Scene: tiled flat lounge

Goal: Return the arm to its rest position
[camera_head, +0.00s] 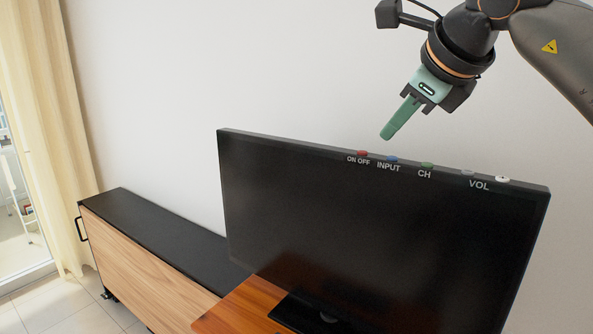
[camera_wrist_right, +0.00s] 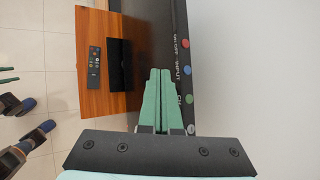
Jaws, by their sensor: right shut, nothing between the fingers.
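My right gripper (camera_head: 386,134) comes in from the upper right in the head view. Its green fingers are shut with nothing between them. They point down and to the left, above the top edge of the black television (camera_head: 370,230), near the labelled buttons, and look apart from it. In the right wrist view the closed fingers (camera_wrist_right: 162,75) show beside the television's top edge (camera_wrist_right: 183,20). My left gripper is not in the head view.
The television stands on a wooden table (camera_head: 235,310). A remote (camera_wrist_right: 94,68) lies on that table in the wrist view. A low black-topped cabinet (camera_head: 165,238) is at the left, near a cream curtain (camera_head: 45,120).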

